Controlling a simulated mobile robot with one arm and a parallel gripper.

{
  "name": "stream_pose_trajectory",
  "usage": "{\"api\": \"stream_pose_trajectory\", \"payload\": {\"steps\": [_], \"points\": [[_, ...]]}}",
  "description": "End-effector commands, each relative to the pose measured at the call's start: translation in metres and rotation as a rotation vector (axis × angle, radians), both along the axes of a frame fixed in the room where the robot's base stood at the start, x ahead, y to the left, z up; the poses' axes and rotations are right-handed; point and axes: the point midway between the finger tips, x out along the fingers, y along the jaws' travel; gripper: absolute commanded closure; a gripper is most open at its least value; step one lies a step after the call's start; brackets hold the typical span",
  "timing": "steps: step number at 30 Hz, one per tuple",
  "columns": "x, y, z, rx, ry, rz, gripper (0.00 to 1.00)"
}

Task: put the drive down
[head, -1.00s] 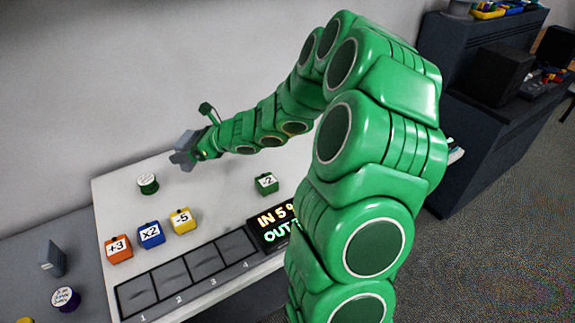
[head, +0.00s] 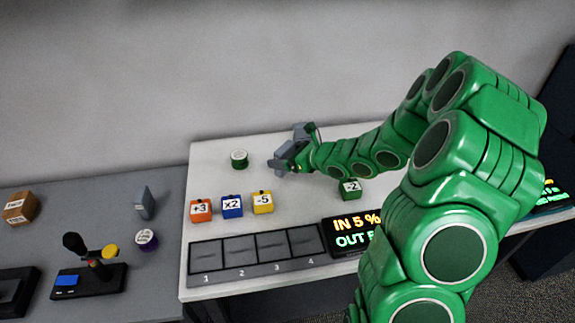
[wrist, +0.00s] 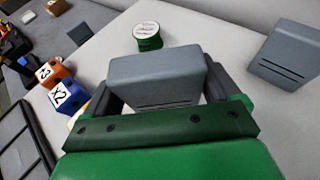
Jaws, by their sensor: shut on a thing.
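My gripper (head: 290,160) is shut on a grey drive, a box with thin slots. It fills the space between the dark fingers in the wrist view, where the held drive (wrist: 155,80) is in the middle. In the head view the gripper is over the back of the white table (head: 215,270), right of the green spool (head: 239,159). Whether the drive touches the table I cannot tell. A second, similar grey box (wrist: 285,55) stands apart to the right in the wrist view. In the head view it shows partly behind the gripper.
Orange +3 (head: 201,210), blue x2 (head: 232,206) and yellow -5 (head: 263,202) cubes sit behind the numbered slot tray (head: 255,253). A green -2 cube (head: 350,189) is below my arm. Left, the grey table holds a joystick (head: 90,272), a purple spool (head: 146,240) and another grey box (head: 143,202).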

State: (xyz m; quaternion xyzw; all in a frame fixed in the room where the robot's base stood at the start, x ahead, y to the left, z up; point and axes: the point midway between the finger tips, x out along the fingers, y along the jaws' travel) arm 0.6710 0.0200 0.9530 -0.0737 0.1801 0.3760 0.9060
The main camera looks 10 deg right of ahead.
Motion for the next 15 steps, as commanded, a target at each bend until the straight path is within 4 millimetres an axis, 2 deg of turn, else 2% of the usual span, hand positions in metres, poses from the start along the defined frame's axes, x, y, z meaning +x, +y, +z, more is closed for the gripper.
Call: {"api": "stream_pose_trajectory", "payload": {"steps": [7, 15], "points": [[0.000, 0.000, -0.010, -0.001, 0.000, -0.001, 0.50], [-0.001, 0.000, -0.037, -0.002, 0.003, 0.000, 0.50]]}}
